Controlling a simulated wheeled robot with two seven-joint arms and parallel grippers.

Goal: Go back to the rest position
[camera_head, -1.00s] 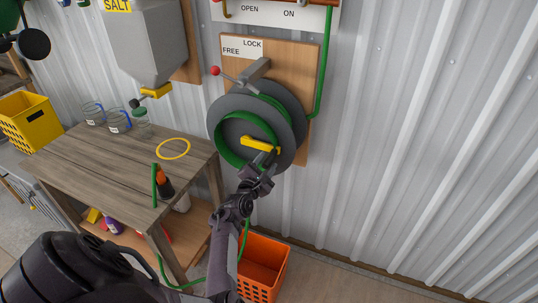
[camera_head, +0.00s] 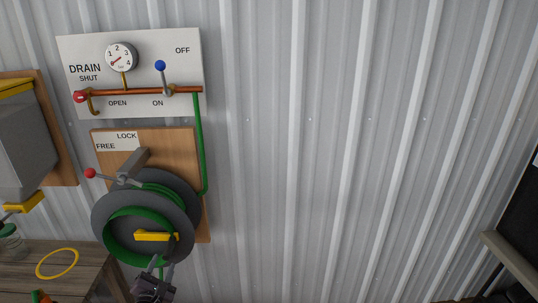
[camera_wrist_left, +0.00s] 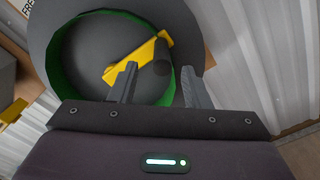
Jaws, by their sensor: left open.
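My left gripper (camera_head: 161,262) shows at the bottom of the head view, just below the yellow crank (camera_head: 152,236) of the grey hose reel (camera_head: 105,214). In the left wrist view its two fingers (camera_wrist_left: 158,82) are apart and empty. The crank's dark knob (camera_wrist_left: 162,57) shows between and just beyond the fingertips. I cannot tell whether a finger touches it. Green hose (camera_head: 120,222) is wound in the reel. Most of my left arm is out of the head view, and my right gripper is not in view.
Above the reel are a red-knobbed lever (camera_head: 91,173) and a panel (camera_head: 185,70) with a gauge, a copper pipe and a blue-knobbed lever. A wooden table (camera_head: 75,275) with a yellow ring (camera_head: 57,263) stands at lower left. The corrugated wall (camera_head: 350,150) to the right is bare.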

